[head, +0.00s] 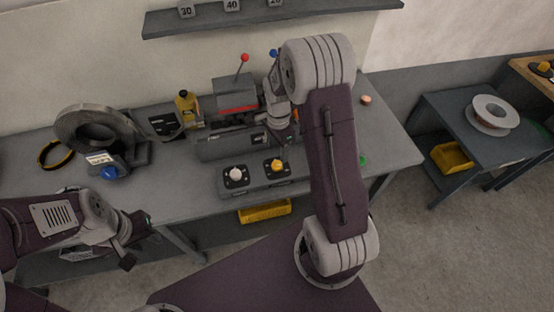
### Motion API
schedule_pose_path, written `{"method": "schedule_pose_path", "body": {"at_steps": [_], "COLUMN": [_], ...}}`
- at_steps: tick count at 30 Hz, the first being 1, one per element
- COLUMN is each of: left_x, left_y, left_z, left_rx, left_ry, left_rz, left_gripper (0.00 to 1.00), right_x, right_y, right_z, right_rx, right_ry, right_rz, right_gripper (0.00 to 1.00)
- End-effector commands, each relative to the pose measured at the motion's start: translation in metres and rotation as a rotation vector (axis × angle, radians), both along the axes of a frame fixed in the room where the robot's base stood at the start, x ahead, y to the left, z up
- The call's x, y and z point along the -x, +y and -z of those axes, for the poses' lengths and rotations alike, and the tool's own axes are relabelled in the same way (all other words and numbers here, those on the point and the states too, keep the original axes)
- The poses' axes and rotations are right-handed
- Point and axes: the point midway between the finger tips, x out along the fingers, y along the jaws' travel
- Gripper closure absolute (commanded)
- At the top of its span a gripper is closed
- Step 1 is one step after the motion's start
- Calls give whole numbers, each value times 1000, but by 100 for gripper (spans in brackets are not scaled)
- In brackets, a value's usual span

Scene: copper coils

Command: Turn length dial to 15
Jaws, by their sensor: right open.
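A grey control box on the bench carries two dials on dark plates: one with a white knob (236,174) and one with a yellow knob (277,166). The dial markings are too small to read, and I cannot tell which one is the length dial. My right gripper (284,128) is open, behind and above the yellow knob and close to the machine (237,97); my own forearm partly hides it. My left gripper (138,230) is at the lower left, off the bench's front edge and apart from the dials. Its finger opening is not clear.
A coil on a stand (92,128) with a blue knob is on the bench's left. A yellow bottle (187,106) stands beside the machine. A yellow bin (264,211) is below the bench edge. A spool (493,112) lies on a side table. A shelf (300,14) holds numbered blocks.

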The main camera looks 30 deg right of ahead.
Motion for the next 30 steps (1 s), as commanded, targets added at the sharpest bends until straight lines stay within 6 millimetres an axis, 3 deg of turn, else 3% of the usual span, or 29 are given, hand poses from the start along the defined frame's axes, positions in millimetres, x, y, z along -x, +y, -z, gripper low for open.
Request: {"method": "schedule_pose_path", "body": {"at_steps": [12,16,23,30], "left_x": [0,0,0,0], "left_y": [0,0,0,0], "left_z": [-12,-13,-12,-12], "left_rx": [0,0,0,0], "left_ry": [-1,-1,0,0], "left_rz": [0,0,0,0], "left_gripper": [64,64,64,64], "right_x": [1,1,0,0], "right_y": [1,0,0,0], "right_z": [76,86,88,88], "right_rx": [-2,-1,0,0], "right_ry": [5,3,1,0], "right_rz": [-1,-1,-1,-1], "right_gripper": [43,43,43,100]}}
